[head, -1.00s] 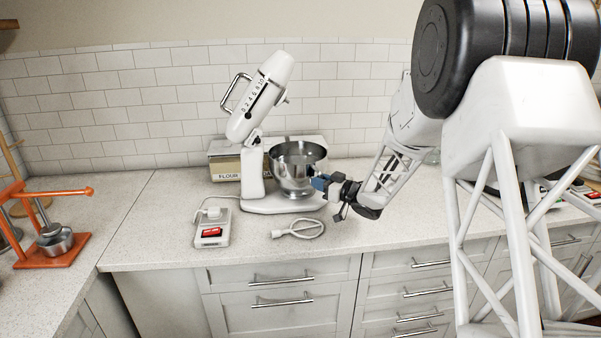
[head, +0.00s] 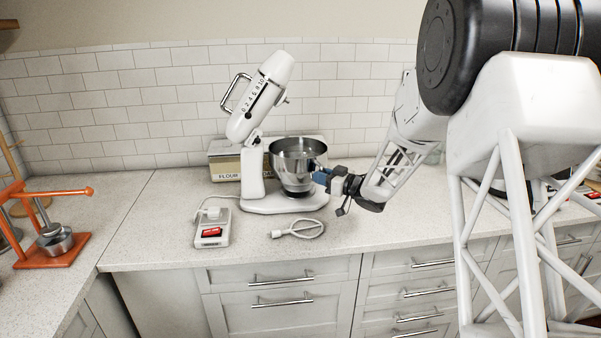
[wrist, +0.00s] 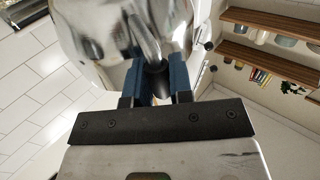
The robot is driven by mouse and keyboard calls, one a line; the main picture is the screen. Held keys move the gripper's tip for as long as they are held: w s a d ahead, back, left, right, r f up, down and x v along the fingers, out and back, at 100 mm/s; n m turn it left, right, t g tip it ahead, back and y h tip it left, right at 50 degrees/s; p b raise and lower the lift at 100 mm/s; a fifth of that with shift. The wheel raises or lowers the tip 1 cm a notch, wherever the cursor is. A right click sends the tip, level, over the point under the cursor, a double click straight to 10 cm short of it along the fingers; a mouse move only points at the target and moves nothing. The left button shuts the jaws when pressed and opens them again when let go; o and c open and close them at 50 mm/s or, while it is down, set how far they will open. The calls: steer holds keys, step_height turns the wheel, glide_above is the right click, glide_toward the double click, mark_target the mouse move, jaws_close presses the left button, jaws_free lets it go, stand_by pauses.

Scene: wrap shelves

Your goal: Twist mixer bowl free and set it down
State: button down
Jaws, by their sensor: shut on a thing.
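The shiny steel mixer bowl (head: 296,160) is upright over the base of the white stand mixer (head: 262,100), whose head is tilted up. A dark patch shows under the bowl, and it looks slightly raised, though the gap is hard to judge. My gripper (head: 321,179) is at the bowl's right side. In the wrist view, its blue fingers (wrist: 158,84) are shut on a dark handle (wrist: 155,80) on the bowl (wrist: 120,30). The fingers hide part of the handle.
An orange press (head: 52,240) is at far left. The counter (head: 150,215) left of the device is clear.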

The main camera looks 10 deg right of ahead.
steer(key=shift+r, duration=1.3)
